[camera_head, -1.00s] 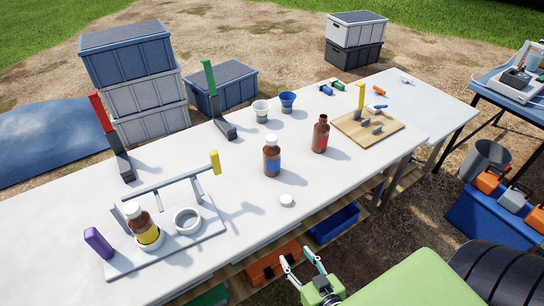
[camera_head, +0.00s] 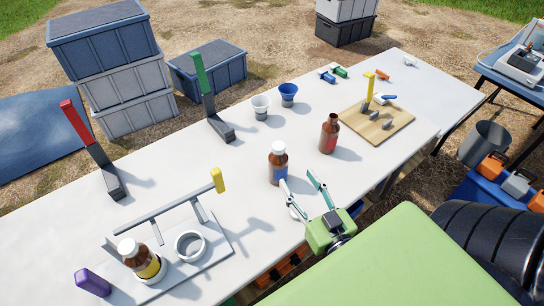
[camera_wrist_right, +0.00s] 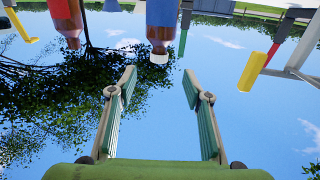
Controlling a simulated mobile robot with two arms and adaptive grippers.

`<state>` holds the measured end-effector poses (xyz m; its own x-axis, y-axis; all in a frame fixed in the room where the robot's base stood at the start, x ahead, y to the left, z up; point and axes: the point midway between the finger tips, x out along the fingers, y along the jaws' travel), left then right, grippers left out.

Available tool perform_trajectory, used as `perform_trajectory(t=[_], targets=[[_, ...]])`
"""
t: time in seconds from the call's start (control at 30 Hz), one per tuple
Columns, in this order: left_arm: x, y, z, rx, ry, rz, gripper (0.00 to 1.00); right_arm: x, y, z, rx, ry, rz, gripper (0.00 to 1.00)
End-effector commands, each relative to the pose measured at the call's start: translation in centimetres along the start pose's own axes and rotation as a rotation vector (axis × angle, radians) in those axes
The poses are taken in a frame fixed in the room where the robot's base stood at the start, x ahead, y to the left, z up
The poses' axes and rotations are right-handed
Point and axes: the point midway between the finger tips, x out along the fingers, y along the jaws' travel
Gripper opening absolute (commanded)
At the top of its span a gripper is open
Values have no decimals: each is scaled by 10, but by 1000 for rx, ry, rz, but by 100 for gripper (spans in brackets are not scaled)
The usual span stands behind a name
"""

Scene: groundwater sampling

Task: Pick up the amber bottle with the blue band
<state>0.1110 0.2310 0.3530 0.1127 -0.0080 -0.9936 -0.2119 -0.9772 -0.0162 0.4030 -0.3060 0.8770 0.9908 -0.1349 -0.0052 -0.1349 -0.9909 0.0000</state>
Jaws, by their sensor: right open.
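The amber bottle with the blue band (camera_head: 278,173) stands upright with a white cap on the white table, near its front edge. It also shows upside down at the top of the right wrist view (camera_wrist_right: 161,14), ahead of the fingers. My right gripper (camera_head: 298,179) is open and empty, its fingers spread toward the bottle from the front right. One fingertip overlaps the bottle's lower right side in the head view; I cannot tell whether they touch. In the wrist view, the gripper (camera_wrist_right: 158,72) has nothing between its fingers. My left gripper is out of view.
An uncapped amber bottle with a red band (camera_head: 329,136) stands to the right, near a wooden board (camera_head: 385,132). A yellow-banded bottle (camera_head: 140,262) stands in the rack at left. Two cups (camera_head: 288,95) stand behind.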

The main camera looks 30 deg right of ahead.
Motion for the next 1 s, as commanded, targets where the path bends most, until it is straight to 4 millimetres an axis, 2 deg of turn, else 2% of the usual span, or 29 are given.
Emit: perform_trajectory(t=[0.13,0.3,0.4,0.53,0.77,1.0], targets=[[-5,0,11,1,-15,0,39,21,0,-2,-1,4,-2,46],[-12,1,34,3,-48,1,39,52,0,-3,0,4,-2,46],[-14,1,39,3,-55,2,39,67,0,-2,-1,2,-1,46],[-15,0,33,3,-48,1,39,80,0,-1,0,1,-1,46],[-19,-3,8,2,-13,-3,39,95,0,-2,0,1,-1,46],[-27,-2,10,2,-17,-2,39,127,1,-2,1,0,-1,46]])
